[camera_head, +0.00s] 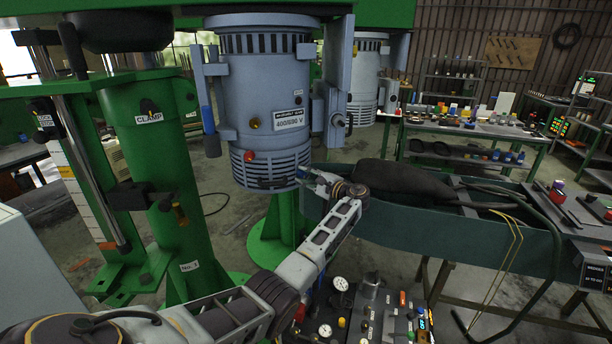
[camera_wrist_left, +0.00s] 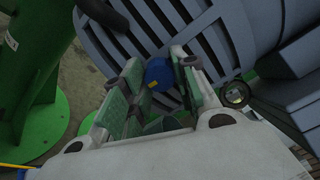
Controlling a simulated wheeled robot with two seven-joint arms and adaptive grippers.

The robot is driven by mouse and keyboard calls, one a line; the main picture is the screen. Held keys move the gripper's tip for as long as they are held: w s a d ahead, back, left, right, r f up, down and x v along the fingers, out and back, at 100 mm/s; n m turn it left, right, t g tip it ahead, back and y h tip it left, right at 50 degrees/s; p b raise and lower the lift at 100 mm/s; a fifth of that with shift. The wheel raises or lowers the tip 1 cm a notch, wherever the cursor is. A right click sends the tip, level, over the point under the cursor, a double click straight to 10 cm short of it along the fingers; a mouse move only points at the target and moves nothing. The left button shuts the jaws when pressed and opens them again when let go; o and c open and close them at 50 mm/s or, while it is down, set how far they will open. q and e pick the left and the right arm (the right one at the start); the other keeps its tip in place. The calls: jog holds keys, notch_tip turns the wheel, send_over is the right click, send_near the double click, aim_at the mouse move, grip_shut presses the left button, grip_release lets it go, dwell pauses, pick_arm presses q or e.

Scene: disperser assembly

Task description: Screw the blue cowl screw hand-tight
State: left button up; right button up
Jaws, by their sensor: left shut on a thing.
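The blue cowl screw (camera_wrist_left: 159,73) shows as a blue knob with a small yellow mark in the left wrist view, against the slotted grey-blue lower cowl of the motor (camera_wrist_left: 190,35). My left gripper (camera_wrist_left: 162,78) is shut on the knob, with its green-padded fingers on either side of it. In the head view my left gripper (camera_head: 316,178) is at the lower right edge of the hanging motor (camera_head: 265,100), and the screw is too small to make out clearly there. The screw's thread is hidden. My right gripper is in neither view.
A green column marked CLAMP (camera_head: 160,200) stands left of the motor. A dark green trough bench (camera_head: 410,225) lies right of my gripper. A panel with gauges (camera_head: 370,310) is below. A side box (camera_head: 338,90) sticks out from the motor's right side.

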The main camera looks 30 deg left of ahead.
pick_arm(q)
jog(key=o, duration=1)
jog(key=s+d, duration=0.2)
jog(key=d, duration=1)
jog(key=shift+s, duration=0.15)
dwell(0.3)
